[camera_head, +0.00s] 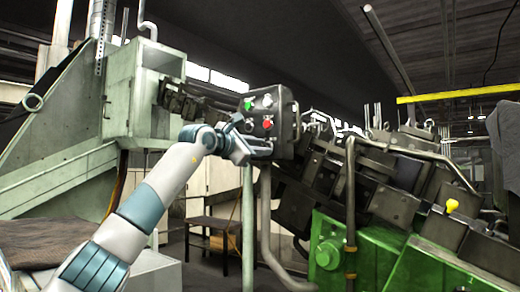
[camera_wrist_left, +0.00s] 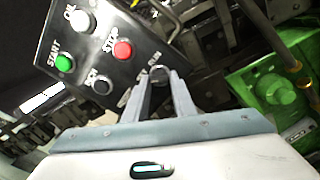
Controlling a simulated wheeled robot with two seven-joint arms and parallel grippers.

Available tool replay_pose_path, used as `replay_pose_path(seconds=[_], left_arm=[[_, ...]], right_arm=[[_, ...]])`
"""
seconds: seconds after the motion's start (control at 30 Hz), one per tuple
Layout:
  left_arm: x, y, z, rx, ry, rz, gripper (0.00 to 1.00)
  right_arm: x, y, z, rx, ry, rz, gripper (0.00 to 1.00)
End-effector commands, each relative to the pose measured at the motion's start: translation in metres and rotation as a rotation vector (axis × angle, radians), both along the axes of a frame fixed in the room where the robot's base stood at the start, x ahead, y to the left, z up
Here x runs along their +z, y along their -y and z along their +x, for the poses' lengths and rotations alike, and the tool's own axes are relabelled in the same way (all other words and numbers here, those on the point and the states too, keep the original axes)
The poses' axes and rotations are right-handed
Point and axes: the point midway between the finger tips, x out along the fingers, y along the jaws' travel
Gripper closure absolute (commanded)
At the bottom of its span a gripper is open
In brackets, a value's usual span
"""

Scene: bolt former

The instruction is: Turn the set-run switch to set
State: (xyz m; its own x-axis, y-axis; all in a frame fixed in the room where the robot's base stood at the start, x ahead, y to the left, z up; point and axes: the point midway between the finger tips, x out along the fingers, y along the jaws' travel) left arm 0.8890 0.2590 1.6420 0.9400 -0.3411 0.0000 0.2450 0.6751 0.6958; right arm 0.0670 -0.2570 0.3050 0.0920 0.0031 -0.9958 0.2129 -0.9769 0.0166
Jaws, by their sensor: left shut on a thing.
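The dark control panel (camera_head: 284,122) stands on a post near the middle of the head view. In the left wrist view, the panel (camera_wrist_left: 128,52) fills the upper left, tilted. My left gripper (camera_head: 264,144) is at the panel's lower part, below the red button. In the left wrist view, my left gripper (camera_wrist_left: 162,78) has its fingertips close together at the panel's lower edge, beside the RUN lettering. It is shut on the set-run switch, which is mostly hidden between the fingers, so its setting cannot be read. My right gripper is in neither view.
The green START button (camera_wrist_left: 63,63), red STOP button (camera_wrist_left: 122,50), a white button (camera_wrist_left: 82,21) and a dark knob (camera_wrist_left: 100,85) sit close by on the panel. The green machine base (camera_head: 345,255) and grey pipes lie to the right.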

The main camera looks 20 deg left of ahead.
Motion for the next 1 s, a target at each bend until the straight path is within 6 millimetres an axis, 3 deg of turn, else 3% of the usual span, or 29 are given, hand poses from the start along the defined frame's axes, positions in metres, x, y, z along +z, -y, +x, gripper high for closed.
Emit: replay_pose_path(seconds=[0.27, 0.3, 0.37, 1.0], left_arm=[[0.001, -0.0001, -0.0002, -0.001, 0.002, -0.002, 0.99], [0.001, -0.0001, -0.0002, 0.0, 0.001, -0.001, 0.67], [0.0008, -0.0001, -0.0002, 0.0, 0.001, -0.001, 0.58], [0.0004, -0.0069, -0.0058, -0.008, 0.001, 0.001, 0.58]], right_arm=[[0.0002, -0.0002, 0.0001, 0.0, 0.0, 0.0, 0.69], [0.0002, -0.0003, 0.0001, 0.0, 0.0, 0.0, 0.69], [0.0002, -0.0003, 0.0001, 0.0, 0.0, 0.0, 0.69], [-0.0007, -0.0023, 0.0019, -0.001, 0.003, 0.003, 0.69]])
